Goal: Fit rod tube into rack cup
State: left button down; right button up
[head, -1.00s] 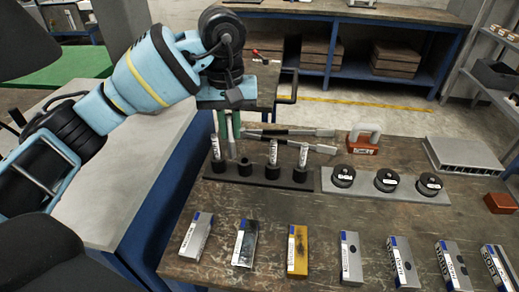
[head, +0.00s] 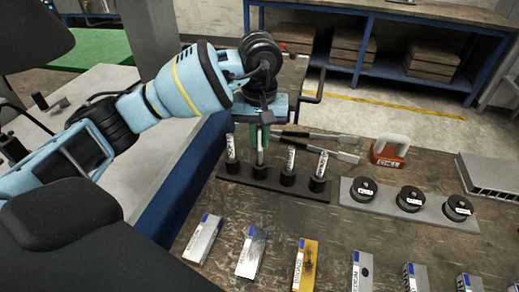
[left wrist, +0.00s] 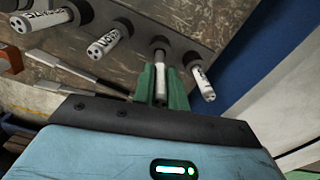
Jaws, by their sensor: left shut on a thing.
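My left gripper (head: 263,134) is shut on a slim pale rod tube (head: 261,155) and holds it upright over the second cup from the left in the dark rack (head: 275,189). The tube's lower end meets this cup (left wrist: 160,43); I cannot tell how deep it sits. In the left wrist view the green fingers (left wrist: 160,88) close on the tube (left wrist: 160,62). Labelled white tubes stand in the other cups, one to the left (head: 231,147) and two to the right (head: 291,158) (head: 322,164). My right gripper is not in view.
A grey plate (head: 400,207) with black round weights lies right of the rack. Several labelled boxes (head: 305,263) line the front. Bare wooden tabletop lies between rack and boxes.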

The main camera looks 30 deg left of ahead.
aim_at(260, 164)
pick_arm(q)
jog(key=shift+f, duration=1.95)
jog(key=shift+f, duration=0.1)
jog(key=c, duration=1.4)
grip_release()
notch_tip(260, 164, up, 12)
jog(key=shift+r, duration=0.1)
